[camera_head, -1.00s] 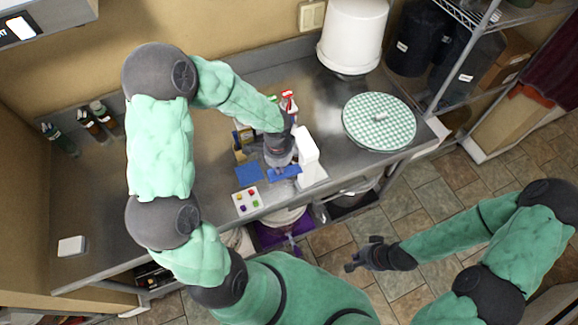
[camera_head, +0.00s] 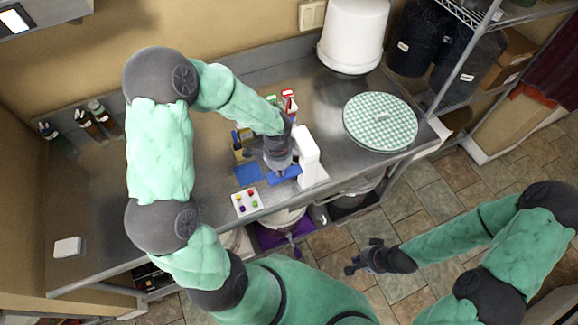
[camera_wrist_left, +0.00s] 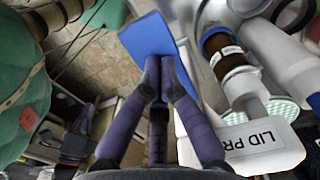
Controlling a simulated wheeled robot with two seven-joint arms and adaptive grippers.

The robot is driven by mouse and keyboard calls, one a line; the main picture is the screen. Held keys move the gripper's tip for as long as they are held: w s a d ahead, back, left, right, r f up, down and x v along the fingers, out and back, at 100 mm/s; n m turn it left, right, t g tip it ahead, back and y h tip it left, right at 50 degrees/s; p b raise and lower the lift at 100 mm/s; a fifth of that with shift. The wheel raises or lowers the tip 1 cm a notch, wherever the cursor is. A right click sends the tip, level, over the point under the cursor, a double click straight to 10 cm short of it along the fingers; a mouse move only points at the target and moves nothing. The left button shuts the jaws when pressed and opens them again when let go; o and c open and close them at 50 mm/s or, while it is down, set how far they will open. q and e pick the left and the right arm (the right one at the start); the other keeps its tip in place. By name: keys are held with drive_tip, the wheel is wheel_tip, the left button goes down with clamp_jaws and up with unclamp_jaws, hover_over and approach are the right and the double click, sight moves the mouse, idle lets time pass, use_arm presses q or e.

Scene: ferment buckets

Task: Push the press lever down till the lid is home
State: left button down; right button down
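The lid press (camera_head: 308,152) is a white upright stand near the counter's front edge. Its label, partly cut off as "LID PR", shows in the left wrist view (camera_wrist_left: 252,143). A blue plate (camera_head: 285,176), seemingly the lever's pad, sticks out left of the stand. It also shows in the left wrist view (camera_wrist_left: 148,32). My left gripper (camera_head: 279,171) points down at this plate, its fingertips (camera_wrist_left: 160,72) close together at its edge; contact is unclear. The lid and its seating are not clearly visible. My right gripper (camera_head: 359,258) is open and empty over the floor.
A white bucket (camera_head: 352,38) and a green-checked round cover (camera_head: 380,122) stand to the right on the steel counter. A blue mat (camera_head: 248,173) and a board with coloured buttons (camera_head: 245,202) lie left of the press. Spray bottles (camera_head: 288,99) stand behind it.

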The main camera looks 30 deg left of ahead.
use_arm(q)
drive_tip(key=shift+f+b, duration=0.3)
drive_tip(key=shift+f, duration=0.2)
drive_tip(key=shift+f+b, duration=0.3)
drive_tip(key=shift+b, duration=0.05)
drive_tip(key=shift+r, duration=0.15)
wheel_tip(320, 180, up, 14)
drive_tip(key=p, duration=1)
drive_tip(key=shift+p, duration=0.4)
idle(1.1)
idle(0.4)
